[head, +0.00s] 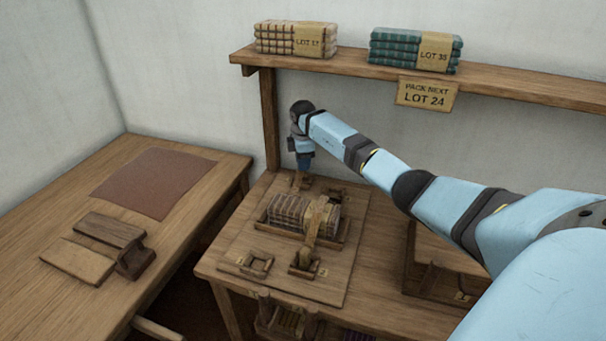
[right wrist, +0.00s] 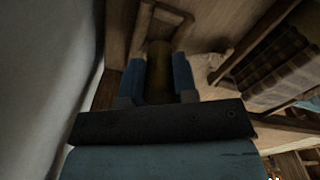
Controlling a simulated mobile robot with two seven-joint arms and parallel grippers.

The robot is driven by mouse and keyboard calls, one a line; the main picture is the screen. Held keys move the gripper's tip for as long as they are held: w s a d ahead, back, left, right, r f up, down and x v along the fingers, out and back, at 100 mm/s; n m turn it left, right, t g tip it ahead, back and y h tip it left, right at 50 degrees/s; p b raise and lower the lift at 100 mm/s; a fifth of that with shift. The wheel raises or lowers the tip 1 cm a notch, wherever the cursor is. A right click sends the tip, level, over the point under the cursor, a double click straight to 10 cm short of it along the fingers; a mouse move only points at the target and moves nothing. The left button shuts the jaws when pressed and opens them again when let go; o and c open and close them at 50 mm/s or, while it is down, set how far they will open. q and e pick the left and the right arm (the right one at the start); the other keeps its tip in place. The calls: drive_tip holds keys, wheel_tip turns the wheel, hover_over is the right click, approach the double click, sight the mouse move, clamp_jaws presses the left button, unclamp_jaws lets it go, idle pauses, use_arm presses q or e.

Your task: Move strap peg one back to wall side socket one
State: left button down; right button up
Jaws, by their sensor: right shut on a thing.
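My right gripper (head: 304,168) is at the wall side of the wooden board, beyond the checked cloth stack (head: 288,210). In the right wrist view its two blue fingers (right wrist: 159,80) are shut on a brown, round strap peg (right wrist: 158,70). A square wooden socket frame (right wrist: 165,22) shows just beyond the peg; I cannot tell whether the peg's tip is in it. A second wall-side socket (head: 336,194) is right of the gripper in the head view. A strap (head: 314,222) lies over the cloth toward a near-side socket (head: 304,266). My left gripper is out of view.
Another near-side socket (head: 256,265) looks empty. A shelf (head: 350,66) with cloth stacks and a LOT 24 sign (head: 427,94) is above. A side table (head: 60,225) at left holds a brown mat (head: 153,182) and wooden blocks. My right arm hides part of the workbench.

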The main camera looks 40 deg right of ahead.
sight(303, 172)
drive_tip(key=shift+f, duration=2)
drive_tip(key=shift+f, duration=0.1)
drive_tip(key=o, duration=0.9)
wheel_tip(303, 172, up, 12)
drive_tip(key=shift+r+p, duration=0.15)
drive_tip(key=shift+p, duration=0.2)
